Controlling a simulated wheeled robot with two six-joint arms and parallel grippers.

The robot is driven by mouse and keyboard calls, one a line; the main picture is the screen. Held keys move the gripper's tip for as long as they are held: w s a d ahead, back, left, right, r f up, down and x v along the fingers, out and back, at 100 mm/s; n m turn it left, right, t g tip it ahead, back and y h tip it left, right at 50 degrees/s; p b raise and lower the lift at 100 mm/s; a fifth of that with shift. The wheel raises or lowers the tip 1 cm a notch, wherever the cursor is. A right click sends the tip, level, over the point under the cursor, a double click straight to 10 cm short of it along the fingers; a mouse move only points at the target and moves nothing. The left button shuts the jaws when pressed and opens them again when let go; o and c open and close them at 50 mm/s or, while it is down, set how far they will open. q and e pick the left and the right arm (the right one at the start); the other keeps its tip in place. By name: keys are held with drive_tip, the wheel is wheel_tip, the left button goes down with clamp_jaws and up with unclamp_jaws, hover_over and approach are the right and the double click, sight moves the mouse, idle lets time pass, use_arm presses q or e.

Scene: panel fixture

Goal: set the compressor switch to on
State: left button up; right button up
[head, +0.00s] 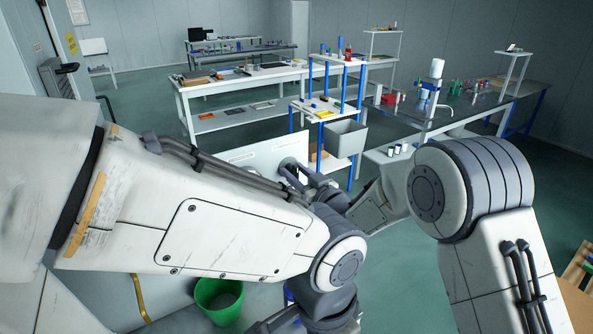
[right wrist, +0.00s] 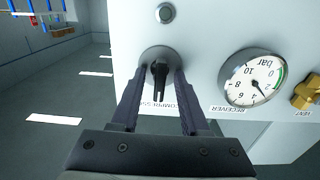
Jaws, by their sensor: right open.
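The compressor switch (right wrist: 162,78) is a black handle on a round grey base on the white panel (right wrist: 215,45) in the right wrist view. Its handle lies roughly upright in that picture. The label beside it is partly hidden by a finger. My right gripper (right wrist: 161,72) is open, with one finger on each side of the handle; I cannot tell whether they touch it. In the head view the right gripper (head: 295,172) is at the panel (head: 255,155), and the switch is hidden there. My left arm crosses the head view, but its gripper does not show clearly.
A receiver gauge (right wrist: 253,80) and a brass vent fitting (right wrist: 306,92) sit right of the switch in the wrist view. A small round button or lamp (right wrist: 165,13) is above it. A green bin (head: 219,300) stands on the floor. Workbenches stand farther back.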

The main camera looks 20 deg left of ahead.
drive_tip(key=shift+c, duration=0.3)
clamp_jaws()
drive_tip(key=m+b, duration=0.1)
drive_tip(key=m, duration=0.1)
drive_tip(key=shift+f+m+b, duration=0.1)
drive_tip(key=shift+m+b, duration=0.2)
drive_tip(key=shift+m, duration=0.1)
drive_tip(key=m+b, duration=0.1)
drive_tip(key=m, duration=0.2)
drive_tip(key=shift+w+d+m, duration=0.1)
drive_tip(key=shift+m, duration=0.2)
drive_tip(key=m, duration=1.1)
drive_tip(key=shift+f, duration=0.15)
drive_tip(key=shift+m, duration=0.4)
